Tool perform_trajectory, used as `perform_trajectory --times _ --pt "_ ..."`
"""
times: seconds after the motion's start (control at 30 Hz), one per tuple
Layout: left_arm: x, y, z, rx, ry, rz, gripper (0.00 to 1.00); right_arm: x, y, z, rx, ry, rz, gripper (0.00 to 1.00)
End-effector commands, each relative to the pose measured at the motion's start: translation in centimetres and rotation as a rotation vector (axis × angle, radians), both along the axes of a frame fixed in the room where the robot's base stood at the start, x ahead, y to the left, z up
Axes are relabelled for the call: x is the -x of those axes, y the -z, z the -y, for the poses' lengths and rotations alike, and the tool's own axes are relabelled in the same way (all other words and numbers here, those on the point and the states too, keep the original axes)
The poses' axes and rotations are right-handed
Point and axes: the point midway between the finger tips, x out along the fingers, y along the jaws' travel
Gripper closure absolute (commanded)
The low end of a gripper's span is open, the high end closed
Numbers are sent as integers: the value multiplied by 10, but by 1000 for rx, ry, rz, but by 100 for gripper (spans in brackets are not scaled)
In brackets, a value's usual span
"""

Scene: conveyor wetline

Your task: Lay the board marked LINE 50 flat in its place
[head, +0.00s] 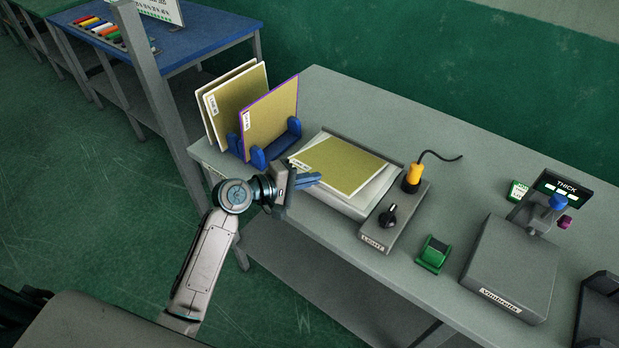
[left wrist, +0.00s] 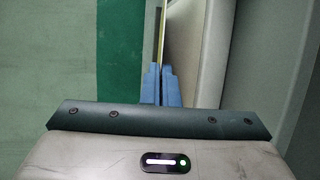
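An olive-yellow board (head: 343,164) with a white label at its left end is over the pale panel of the grey station marked LIGHT (head: 372,238). The label's writing is too small for me to read surely. The board lies near flat and looks slightly turned against the panel; I cannot tell whether it touches it. My left gripper (head: 309,180) is at the board's near left corner, with its blue fingers closed on the edge. In the left wrist view the fingers (left wrist: 161,86) pinch a thin board edge (left wrist: 161,42). My right gripper is not in view.
A blue rack (head: 258,158) at the table's left end holds upright boards, one purple-edged (head: 270,115). A yellow-handled tool (head: 413,177) with a black cord and a black knob (head: 389,215) stand right of the panel. A green block (head: 432,253) and a Vimbrella-like labelled device (head: 510,265) are farther right.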

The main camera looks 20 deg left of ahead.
Motion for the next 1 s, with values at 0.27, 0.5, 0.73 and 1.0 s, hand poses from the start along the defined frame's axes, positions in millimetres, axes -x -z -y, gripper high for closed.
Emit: perform_trajectory --times 0.27,0.5,0.73,1.0 --pt "0 4 0 0 0 0 100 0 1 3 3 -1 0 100" --pt "0 6 0 -1 0 -1 100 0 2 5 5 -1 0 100" --pt "0 6 0 0 0 -1 95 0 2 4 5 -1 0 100" --pt "0 6 0 0 0 0 79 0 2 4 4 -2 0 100"
